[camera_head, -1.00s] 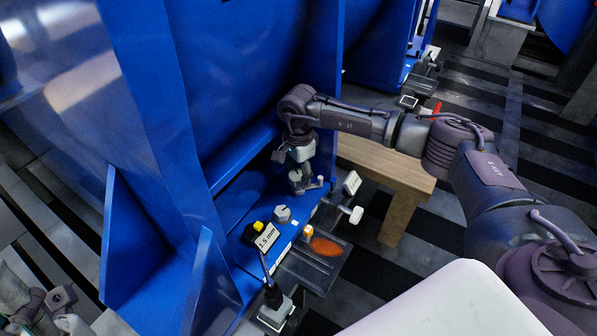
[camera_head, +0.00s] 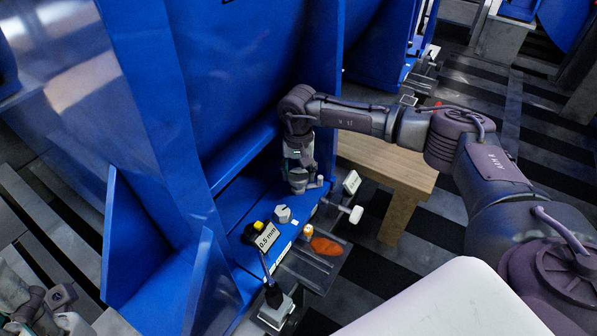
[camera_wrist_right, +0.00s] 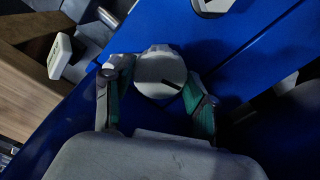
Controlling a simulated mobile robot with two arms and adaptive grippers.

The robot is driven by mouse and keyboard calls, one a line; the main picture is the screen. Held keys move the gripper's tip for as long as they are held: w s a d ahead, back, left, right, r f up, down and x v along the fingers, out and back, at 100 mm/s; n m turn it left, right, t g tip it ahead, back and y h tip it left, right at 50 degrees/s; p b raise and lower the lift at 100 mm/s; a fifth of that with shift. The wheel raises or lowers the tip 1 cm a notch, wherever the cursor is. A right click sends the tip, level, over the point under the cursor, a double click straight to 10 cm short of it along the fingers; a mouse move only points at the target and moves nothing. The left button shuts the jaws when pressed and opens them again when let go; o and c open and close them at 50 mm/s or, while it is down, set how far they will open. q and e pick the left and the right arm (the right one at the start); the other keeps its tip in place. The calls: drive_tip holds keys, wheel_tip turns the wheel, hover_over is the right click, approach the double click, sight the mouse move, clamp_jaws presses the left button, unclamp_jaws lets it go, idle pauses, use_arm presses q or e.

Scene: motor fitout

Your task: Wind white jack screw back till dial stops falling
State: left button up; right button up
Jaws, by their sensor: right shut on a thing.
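The white jack screw (camera_wrist_right: 160,72) shows in the right wrist view as a round pale head with a dark line across it. My right gripper (camera_wrist_right: 158,85) is shut on it, one green-padded finger at each side. In the head view my right gripper (camera_head: 300,186) points down over the blue foot, and the screw is mostly hidden there. The dial (camera_head: 252,234) stands on the foot left of the gripper, and its tag (camera_head: 266,235) reads 0.5 mm. My left gripper (camera_head: 55,302) is at the bottom left, its fingers unclear.
A second, grey screw head (camera_head: 283,214) stands on the foot between dial and gripper. White-ended parts (camera_head: 351,182) stick out right of the gripper. An orange patch (camera_head: 326,246) lies on a plate in front. A wooden block (camera_head: 400,180) stands behind right. A tall blue housing rises close behind.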

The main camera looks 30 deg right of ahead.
sight(299, 174)
drive_tip(key=n, duration=0.4)
drive_tip(key=shift+r+n, duration=0.1)
drive_tip(key=shift+n, duration=0.2)
idle(0.3)
drive_tip(key=o, duration=1.2)
drive_tip(key=shift+c, duration=0.2)
drive_tip(key=shift+r, duration=3.75)
